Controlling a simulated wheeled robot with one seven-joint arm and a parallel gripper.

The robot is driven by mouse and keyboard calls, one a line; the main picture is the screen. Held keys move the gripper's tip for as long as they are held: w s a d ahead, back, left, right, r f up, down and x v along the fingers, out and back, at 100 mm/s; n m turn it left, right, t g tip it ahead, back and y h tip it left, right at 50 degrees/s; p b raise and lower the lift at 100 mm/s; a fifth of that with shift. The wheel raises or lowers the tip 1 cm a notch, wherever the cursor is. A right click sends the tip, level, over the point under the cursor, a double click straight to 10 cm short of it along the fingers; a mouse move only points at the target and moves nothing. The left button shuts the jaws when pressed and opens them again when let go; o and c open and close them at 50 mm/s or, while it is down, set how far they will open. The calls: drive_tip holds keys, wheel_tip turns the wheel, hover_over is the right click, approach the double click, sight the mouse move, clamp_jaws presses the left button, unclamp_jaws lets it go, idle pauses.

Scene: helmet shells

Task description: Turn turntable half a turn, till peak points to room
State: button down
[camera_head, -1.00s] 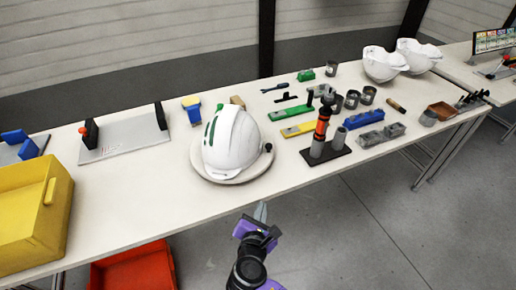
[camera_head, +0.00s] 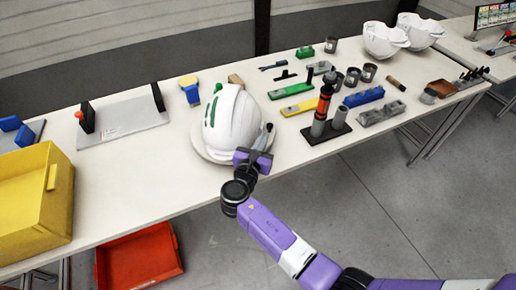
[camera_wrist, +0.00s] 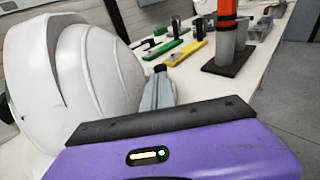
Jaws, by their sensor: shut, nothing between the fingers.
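A white helmet shell (camera_head: 232,122) with green marks sits on a round pale turntable (camera_head: 203,147) near the table's front edge. I cannot make out clearly which way its peak points. A small dark knob (camera_head: 269,127) stands at the turntable's right rim; its top also shows in the wrist view (camera_wrist: 160,68). My gripper (camera_head: 264,137) is shut and empty, its fingertips right beside the knob. I cannot tell whether they touch it. In the wrist view the grey fingers (camera_wrist: 158,92) stand just right of the helmet (camera_wrist: 75,75) and partly hide the knob.
Right of the turntable, a dark stand (camera_head: 326,132) holds grey cylinders and an orange-black tool. Yellow (camera_head: 298,107) and green (camera_head: 290,91) tools lie behind it. A yellow crate (camera_head: 35,205) stands at the left. The table front left of the turntable is clear.

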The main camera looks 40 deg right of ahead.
sight(270, 128)
drive_tip(key=shift+x, duration=1.9)
drive_tip(key=shift+d, duration=0.1)
drive_tip(key=shift+w+d+n+t+y+p, duration=0.25)
drive_tip(key=shift+d+n+t+y+p, duration=0.2)
drive_tip(key=shift+d+n+t+p, duration=0.15)
drive_tip(key=shift+w+d+n+t+y+p, duration=0.3)
drive_tip(key=shift+d+n+t+y+p, duration=0.2)
drive_tip(key=shift+t, duration=0.2)
drive_tip(key=shift+w+d+n+t+y, duration=0.9)
drive_tip(key=shift+d+n+t+y, duration=0.2)
drive_tip(key=shift+y, duration=0.15)
drive_tip(key=shift+w+d+n+t+y, duration=0.6)
drive_tip(key=shift+w+n+y, duration=0.1)
drive_tip(key=shift+y, duration=0.1)
